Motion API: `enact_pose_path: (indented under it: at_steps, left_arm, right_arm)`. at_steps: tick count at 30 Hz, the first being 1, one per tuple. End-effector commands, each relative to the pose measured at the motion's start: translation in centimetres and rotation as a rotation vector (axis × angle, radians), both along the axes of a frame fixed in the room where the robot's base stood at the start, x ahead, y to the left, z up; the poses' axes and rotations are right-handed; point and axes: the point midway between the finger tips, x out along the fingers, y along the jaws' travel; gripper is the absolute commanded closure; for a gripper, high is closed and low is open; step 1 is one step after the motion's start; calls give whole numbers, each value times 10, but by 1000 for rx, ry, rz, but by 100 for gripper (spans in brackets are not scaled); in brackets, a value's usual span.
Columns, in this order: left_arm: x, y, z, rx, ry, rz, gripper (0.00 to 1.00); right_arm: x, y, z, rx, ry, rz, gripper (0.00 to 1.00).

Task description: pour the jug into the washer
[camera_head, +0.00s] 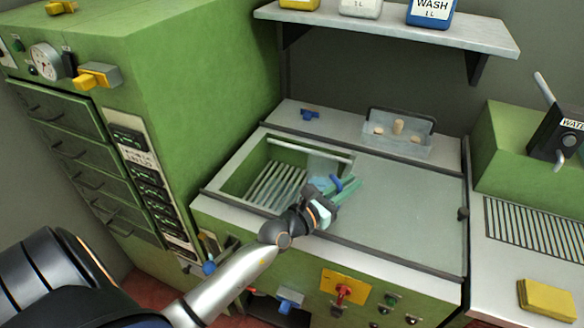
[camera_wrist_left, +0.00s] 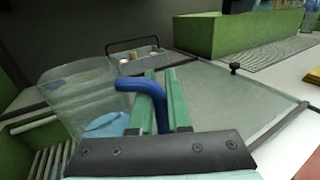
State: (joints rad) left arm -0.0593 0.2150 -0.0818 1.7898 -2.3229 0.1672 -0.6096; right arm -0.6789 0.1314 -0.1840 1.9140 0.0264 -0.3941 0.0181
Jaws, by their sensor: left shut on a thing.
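My left gripper (camera_head: 338,187) is shut on the blue handle of a clear jug (camera_head: 322,164). In the left wrist view the handle sits between the green fingers (camera_wrist_left: 158,95), and the clear jug (camera_wrist_left: 75,95) extends to the left with blue liquid low in it. The jug is held over the right part of the washer's open bay. The washer (camera_head: 228,219) is a green and grey unit; pale slats show inside its open left bay, and a glass cover lies over its right part. How far the jug tilts is hard to tell. No falling liquid shows. My right gripper is out of view.
A clear tray (camera_head: 412,146) with cork stoppers stands behind the glass cover. A blue valve (camera_head: 310,114) is on the back ledge. A tall green cabinet (camera_head: 190,70) borders the left; a shelf (camera_head: 400,28) with bottles hangs above. A yellow sponge (camera_head: 546,299) lies at right.

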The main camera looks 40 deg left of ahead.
Motion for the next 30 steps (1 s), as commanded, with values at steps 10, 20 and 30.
enact_pose_path:
  at_steps: [10,20,30]
  left_arm:
    - [1,1,4,-11,0,-1,100]
    - [5,10,21,-124,49,-2,100]
    - [11,25,26,-281,118,-1,100]
  right_arm:
    - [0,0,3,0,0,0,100]
    - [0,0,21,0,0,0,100]
    - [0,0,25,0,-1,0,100]
